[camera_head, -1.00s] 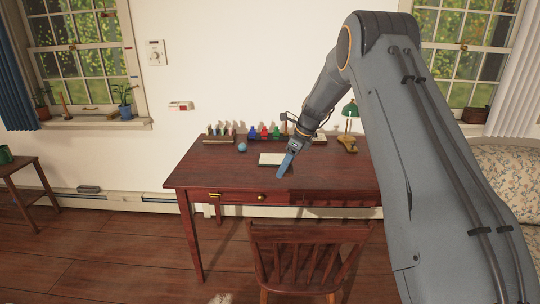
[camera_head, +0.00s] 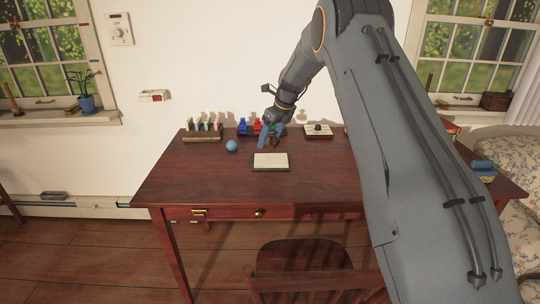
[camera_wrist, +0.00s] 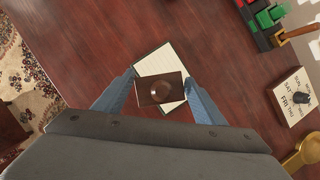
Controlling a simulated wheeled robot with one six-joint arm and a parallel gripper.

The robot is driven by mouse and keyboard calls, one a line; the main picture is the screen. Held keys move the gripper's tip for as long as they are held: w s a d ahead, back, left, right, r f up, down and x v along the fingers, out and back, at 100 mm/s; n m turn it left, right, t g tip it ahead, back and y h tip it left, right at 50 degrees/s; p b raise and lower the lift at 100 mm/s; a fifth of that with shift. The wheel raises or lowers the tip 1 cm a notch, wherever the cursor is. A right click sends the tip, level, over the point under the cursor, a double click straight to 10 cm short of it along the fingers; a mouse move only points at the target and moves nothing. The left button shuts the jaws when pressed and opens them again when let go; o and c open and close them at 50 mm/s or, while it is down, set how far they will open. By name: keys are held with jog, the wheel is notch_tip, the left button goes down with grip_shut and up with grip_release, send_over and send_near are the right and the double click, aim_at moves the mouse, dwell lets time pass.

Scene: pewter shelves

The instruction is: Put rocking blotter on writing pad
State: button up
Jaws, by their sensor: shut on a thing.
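My gripper (camera_wrist: 160,82) is shut on the rocking blotter (camera_wrist: 160,90), a dark brown block with a round knob, held between its two blue fingers. The writing pad (camera_wrist: 152,60) is a pale sheet with a dark border on the desk. In the wrist view the blotter overlaps the pad and hides its middle; the height between them is hard to tell. In the head view my gripper (camera_head: 266,136) is just behind the pad (camera_head: 270,161), whose top looks bare. The blotter there is small and dark, mostly masked by the fingers.
A blue ball (camera_head: 232,146) sits on the desk (camera_head: 200,180) left of the pad. A chair (camera_head: 305,262) stands in front. The desk's front left is clear.

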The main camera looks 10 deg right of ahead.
aim_at(275, 143)
notch_tip(275, 143, down, 8)
jog(key=shift+r+p, duration=0.1)
jog(key=shift+p, duration=0.6)
jog(key=o, duration=1.2)
jog(key=shift+o, duration=0.2)
jog(key=b+v, duration=0.1)
jog(key=v, duration=1.1)
jog(key=s+a+f+n+g+h, duration=0.1)
jog(key=s+n, duration=1.3)
jog(key=s, duration=0.9)
jog(key=s+a+f+n+g+h, duration=0.1)
jog(key=s+a+n+g, duration=0.1)
jog(key=s+n, duration=1.2)
jog(key=s, duration=0.9)
jog(key=shift+a+g+h, duration=0.2)
jog(key=shift+g+h, duration=0.1)
jog(key=shift+h, duration=0.1)
